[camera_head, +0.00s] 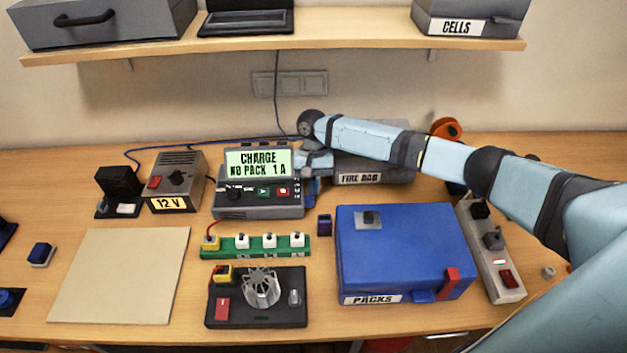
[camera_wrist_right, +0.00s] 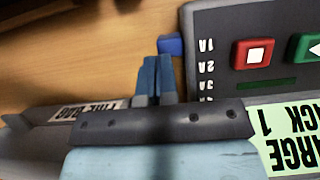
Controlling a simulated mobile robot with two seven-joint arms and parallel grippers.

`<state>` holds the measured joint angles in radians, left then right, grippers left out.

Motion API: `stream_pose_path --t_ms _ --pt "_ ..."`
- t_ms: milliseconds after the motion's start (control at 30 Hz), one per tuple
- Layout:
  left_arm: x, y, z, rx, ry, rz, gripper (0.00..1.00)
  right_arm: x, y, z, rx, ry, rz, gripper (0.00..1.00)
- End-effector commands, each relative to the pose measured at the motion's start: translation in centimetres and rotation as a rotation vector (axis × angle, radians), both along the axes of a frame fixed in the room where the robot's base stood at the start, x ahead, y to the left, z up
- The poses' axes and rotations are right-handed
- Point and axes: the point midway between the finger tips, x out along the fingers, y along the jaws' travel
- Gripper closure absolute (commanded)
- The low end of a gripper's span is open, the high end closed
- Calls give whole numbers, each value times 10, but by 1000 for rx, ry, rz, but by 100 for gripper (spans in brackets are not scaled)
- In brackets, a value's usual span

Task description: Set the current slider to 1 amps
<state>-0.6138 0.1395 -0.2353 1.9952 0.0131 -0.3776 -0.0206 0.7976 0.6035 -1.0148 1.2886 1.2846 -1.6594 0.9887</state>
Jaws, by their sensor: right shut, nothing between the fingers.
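The charger (camera_head: 258,199) is a grey box whose green screen reads "CHARGE NO PACK 1 A". In the right wrist view, the blue slider knob (camera_wrist_right: 170,44) sticks out from the charger's side edge, level with the "1A" mark of the printed scale (camera_wrist_right: 206,66). My right gripper (camera_wrist_right: 156,60) is shut and empty, its blue fingertips right beside the knob; I cannot tell whether they touch it. In the head view, the right gripper (camera_head: 312,184) reaches down at the charger's right side, and the knob is hard to make out there. My left gripper is not in view.
The grey fire bag (camera_head: 372,172) lies close to the right of my gripper. The blue packs box (camera_head: 403,245) and green connector strip (camera_head: 257,250) stand in front. The 12 V supply (camera_head: 176,180) is left of the charger. A shelf (camera_head: 300,40) hangs above.

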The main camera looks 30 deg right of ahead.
Motion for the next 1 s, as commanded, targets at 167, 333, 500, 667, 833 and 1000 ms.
stream_pose_path --t_ms 167,333,500,667,833,1000 --pt "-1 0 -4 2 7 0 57 0 0 -1 0 1 0 100" --pt "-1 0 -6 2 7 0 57 5 -2 13 0 -1 0 100" --pt "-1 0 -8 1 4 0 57 17 -8 46 1 -3 0 100" --pt "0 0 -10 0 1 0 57 30 -14 81 1 -4 -1 100" --pt "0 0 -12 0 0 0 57 40 -19 110 0 -4 -1 100" --pt "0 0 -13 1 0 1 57 45 -22 125 0 -1 0 100"
